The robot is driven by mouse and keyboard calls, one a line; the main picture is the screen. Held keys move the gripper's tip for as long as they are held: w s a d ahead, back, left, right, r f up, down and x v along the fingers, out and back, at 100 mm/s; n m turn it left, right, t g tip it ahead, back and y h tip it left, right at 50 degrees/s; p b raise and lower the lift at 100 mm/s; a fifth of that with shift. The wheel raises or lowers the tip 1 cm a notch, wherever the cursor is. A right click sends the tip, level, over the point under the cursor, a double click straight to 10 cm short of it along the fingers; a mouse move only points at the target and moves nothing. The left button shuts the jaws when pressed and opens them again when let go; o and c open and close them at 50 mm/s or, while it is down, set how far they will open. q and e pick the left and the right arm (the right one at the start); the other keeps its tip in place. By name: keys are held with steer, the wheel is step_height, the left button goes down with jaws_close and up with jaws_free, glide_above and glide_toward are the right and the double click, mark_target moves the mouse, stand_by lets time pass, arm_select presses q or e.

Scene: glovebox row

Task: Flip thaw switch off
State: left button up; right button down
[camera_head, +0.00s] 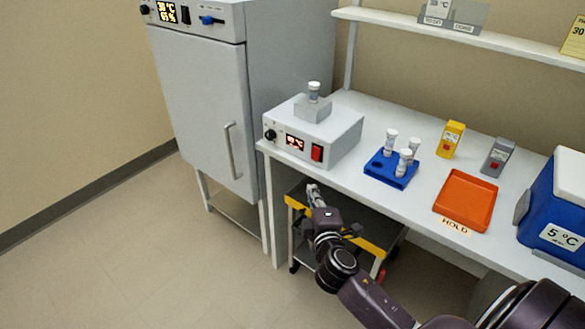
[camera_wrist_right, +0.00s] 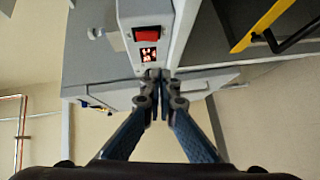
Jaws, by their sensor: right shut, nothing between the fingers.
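The thaw unit (camera_head: 335,145) is a pale grey box on the left end of the white bench. Its front has a dark knob (camera_head: 269,135), a small lit display (camera_head: 295,143) and a red rocker switch (camera_head: 317,153). The red switch also shows in the right wrist view (camera_wrist_right: 147,36), beside the lit display (camera_wrist_right: 148,54). My right gripper (camera_head: 313,188) is shut and empty, below and in front of the unit, apart from the switch. In the right wrist view its fingertips (camera_wrist_right: 158,76) meet just below the display. Which way the switch is tipped is too small to tell.
A capped vial (camera_head: 314,91) stands on top of the unit. A blue rack (camera_head: 383,172) with several vials, an orange tray (camera_head: 465,200) and a blue cooler (camera_head: 560,200) are to the right. A yellow-edged cart (camera_head: 370,247) is under the bench; a grey cabinet (camera_head: 195,105) stands left.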

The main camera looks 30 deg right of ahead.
steer(key=shift+d+r, duration=0.1)
steer(key=shift+r, duration=0.2)
steer(key=p, duration=0.2)
glide_toward(312, 159)
steer(key=w, duration=0.5)
steer(key=shift+w+d+f, duration=0.1)
steer(key=shift+d+f, duration=0.15)
steer(key=shift+d, duration=0.3)
steer(key=shift+w+d+f, duration=0.1)
steer(key=shift+d+f, duration=0.15)
steer(key=shift+d, duration=0.25)
